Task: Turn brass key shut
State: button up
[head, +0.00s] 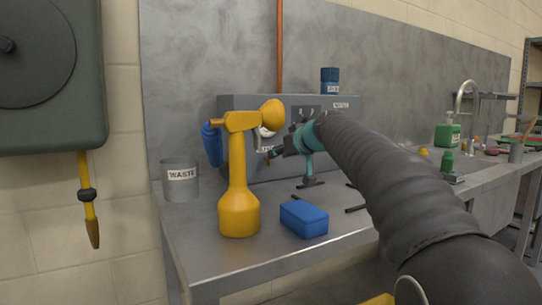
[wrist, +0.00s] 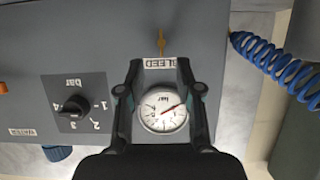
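In the wrist view the small brass key (wrist: 161,42) stands upright in the picture on the grey box (wrist: 80,50), just beyond a label that reads BLEED (wrist: 160,63). My gripper (wrist: 160,66) is open and empty. Its two dark fingers lie either side of the label and the round white gauge (wrist: 163,112), with the key just beyond the fingertips. I cannot tell how far the fingertips are from the panel. In the head view my gripper (head: 276,152) is at the front of the grey box (head: 235,105); I cannot make out the key there.
A black bar dial (wrist: 75,106) and a blue coiled hose (wrist: 275,68) flank the gauge. A yellow sprayer-like thing (head: 239,190) stands on the bench before the box.

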aim_at(268, 160)
jog(key=p+x, duration=0.1)
jog(key=x, duration=0.4)
jog(key=shift+w+a+f, duration=0.1)
jog(key=shift+w+a, duration=0.1)
jog(key=shift+a, duration=0.1)
grip_shut()
